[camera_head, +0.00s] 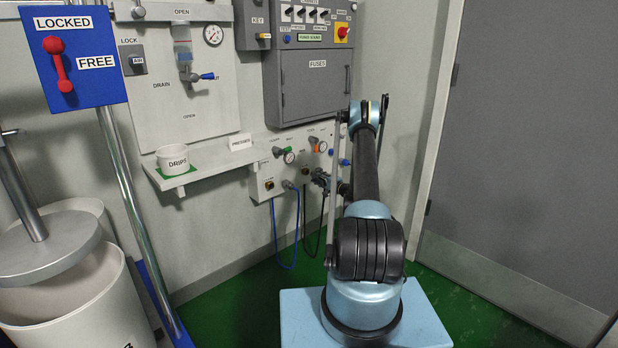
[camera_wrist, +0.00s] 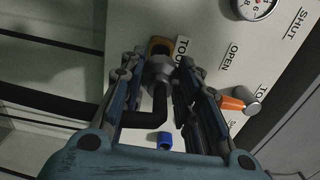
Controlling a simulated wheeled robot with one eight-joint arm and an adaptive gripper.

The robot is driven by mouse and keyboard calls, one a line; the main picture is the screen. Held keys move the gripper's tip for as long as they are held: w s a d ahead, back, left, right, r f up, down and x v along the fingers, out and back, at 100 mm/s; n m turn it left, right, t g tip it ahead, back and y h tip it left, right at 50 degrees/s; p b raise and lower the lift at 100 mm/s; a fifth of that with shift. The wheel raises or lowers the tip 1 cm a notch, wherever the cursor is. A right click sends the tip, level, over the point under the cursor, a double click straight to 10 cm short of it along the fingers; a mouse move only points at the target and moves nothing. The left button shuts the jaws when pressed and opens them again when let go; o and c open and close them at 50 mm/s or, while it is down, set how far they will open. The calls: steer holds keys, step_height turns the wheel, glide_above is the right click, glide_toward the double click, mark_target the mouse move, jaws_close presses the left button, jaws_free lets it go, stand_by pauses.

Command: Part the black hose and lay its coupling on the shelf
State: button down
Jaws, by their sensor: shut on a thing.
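My gripper (camera_wrist: 160,68) is shut on the grey metal coupling (camera_wrist: 158,78) of the black hose (camera_wrist: 152,118). The coupling is in front of a brass-coloured port (camera_wrist: 160,46) on the pale panel; whether it is still joined to the port I cannot tell. The hose bends away to the left below the coupling. In the head view my gripper (camera_head: 320,178) is at the panel (camera_head: 262,196), small and partly behind my arm. The black hose (camera_head: 304,218) hangs in a loop below it. The shelf (camera_head: 208,170) is on the wall to the left.
A white DRIPS cup (camera_head: 173,159) stands on a green patch at the shelf's left; a PRESSURE sign (camera_head: 240,142) is at its right end. The shelf's middle is bare. A blue hose (camera_head: 275,238) hangs left of the black one. An orange-handled valve (camera_wrist: 232,103) is right of my gripper.

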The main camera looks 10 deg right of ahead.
steer(key=shift+s+d, duration=0.3)
steer(key=shift+s, duration=0.1)
steer(key=shift+s+d, duration=0.1)
steer(key=shift+v, duration=1.95)
step_height(320, 180, up, 26)
steer(key=m+t+h, duration=0.3)
steer(key=m+h, duration=0.4)
steer(key=h, duration=0.4)
glide_above(319, 178)
steer(key=s+a, duration=0.2)
steer(key=s, duration=0.4)
steer(key=shift+a, duration=0.15)
steer(key=shift+a+f, duration=0.1)
